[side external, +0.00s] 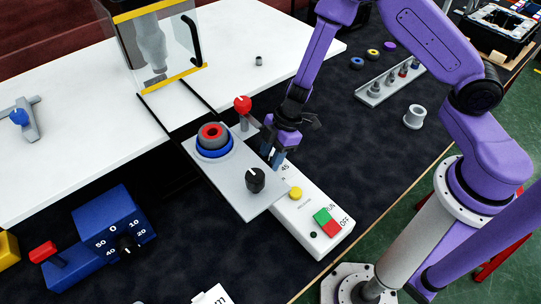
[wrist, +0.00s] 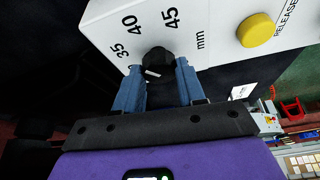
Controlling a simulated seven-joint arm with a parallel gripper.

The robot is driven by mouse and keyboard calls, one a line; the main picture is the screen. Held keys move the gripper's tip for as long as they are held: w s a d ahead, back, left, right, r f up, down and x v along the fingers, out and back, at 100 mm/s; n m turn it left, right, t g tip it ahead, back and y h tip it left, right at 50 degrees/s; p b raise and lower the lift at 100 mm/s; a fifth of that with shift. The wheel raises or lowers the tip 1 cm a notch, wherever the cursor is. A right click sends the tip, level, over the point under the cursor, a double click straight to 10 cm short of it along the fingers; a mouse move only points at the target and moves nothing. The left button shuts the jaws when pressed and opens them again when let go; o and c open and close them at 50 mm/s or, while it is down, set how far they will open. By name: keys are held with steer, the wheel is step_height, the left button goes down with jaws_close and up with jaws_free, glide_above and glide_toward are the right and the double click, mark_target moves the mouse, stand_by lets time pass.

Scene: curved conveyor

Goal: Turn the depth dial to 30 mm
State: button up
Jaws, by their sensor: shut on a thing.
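The depth dial is a small black knob (wrist: 153,62) on a white box (wrist: 215,30) printed 35, 40, 45 and mm in the wrist view. My gripper (wrist: 160,66) has its two blue fingers on either side of the knob and is shut on it. A short white mark shows on the knob's near side; I cannot tell which number it points to. In the side view my gripper (side external: 272,157) is low over the far end of the white box (side external: 313,222), and its fingers hide the dial. The 30 mark is not visible.
A yellow button (side external: 295,193) is on the white box. A blue dial box (side external: 100,238) stands lower left.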

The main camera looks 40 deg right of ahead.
steer(key=n+g, duration=0.1)
steer(key=n, duration=0.2)
steer(key=n+g, duration=0.1)
steer(key=n, duration=0.3)
steer(key=shift+w+g, duration=0.2)
steer(key=shift+g, duration=0.2)
steer(key=n+g+h, duration=0.1)
steer(key=n, duration=0.2)
steer(key=shift+a+n, duration=0.1)
steer(key=shift+n, duration=0.3)
steer(key=shift+w+n+g+h, duration=0.1)
steer(key=shift+n+g+h, duration=0.25)
steer(key=shift+n, duration=0.7)
steer(key=shift+n+g+h, duration=0.15)
steer(key=shift+n+h, duration=0.3)
steer(key=shift+n, duration=0.6)
steer(key=shift+a, duration=0.1)
steer(key=o, duration=1.1)
steer(key=shift+c, duration=0.2)
